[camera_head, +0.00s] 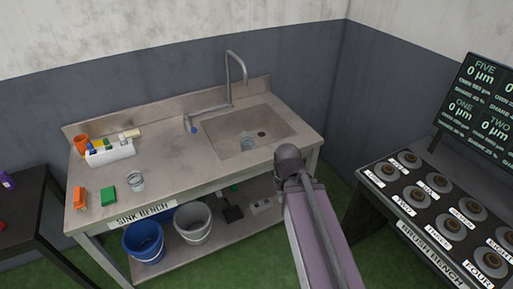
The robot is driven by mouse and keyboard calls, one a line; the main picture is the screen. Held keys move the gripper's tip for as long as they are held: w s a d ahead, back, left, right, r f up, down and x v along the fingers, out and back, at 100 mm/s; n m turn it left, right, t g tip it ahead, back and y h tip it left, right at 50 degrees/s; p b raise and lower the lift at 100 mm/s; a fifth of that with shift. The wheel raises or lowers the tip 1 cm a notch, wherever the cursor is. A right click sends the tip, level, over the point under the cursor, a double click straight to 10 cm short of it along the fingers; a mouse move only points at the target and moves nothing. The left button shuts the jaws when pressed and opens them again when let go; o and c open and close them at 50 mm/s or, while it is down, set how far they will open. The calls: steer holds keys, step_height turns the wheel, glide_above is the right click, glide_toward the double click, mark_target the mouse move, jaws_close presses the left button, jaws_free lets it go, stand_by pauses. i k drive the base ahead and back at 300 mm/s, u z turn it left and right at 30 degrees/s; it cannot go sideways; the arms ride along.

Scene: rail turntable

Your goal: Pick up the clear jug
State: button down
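A small clear vessel (135,181), which looks like the clear jug, stands upright on the sink bench (165,160), to the right of a green block. A faint pale, see-through shape (247,143) shows inside the sink basin; it is too small to tell what it is. My arm reaches up from the bottom of the picture in front of the bench's right end. Its dark rounded joint shows near the bench edge, but my gripper's fingers cannot be seen.
A tall tap (236,68) rises behind the sink. Blue (143,241) and grey (192,222) buckets sit below. The brush bench (440,205) is at right.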

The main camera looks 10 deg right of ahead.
mark_target(249, 147)
steer(key=u, duration=0.15)
steer(key=i, duration=0.9)
steer(key=z, duration=0.1)
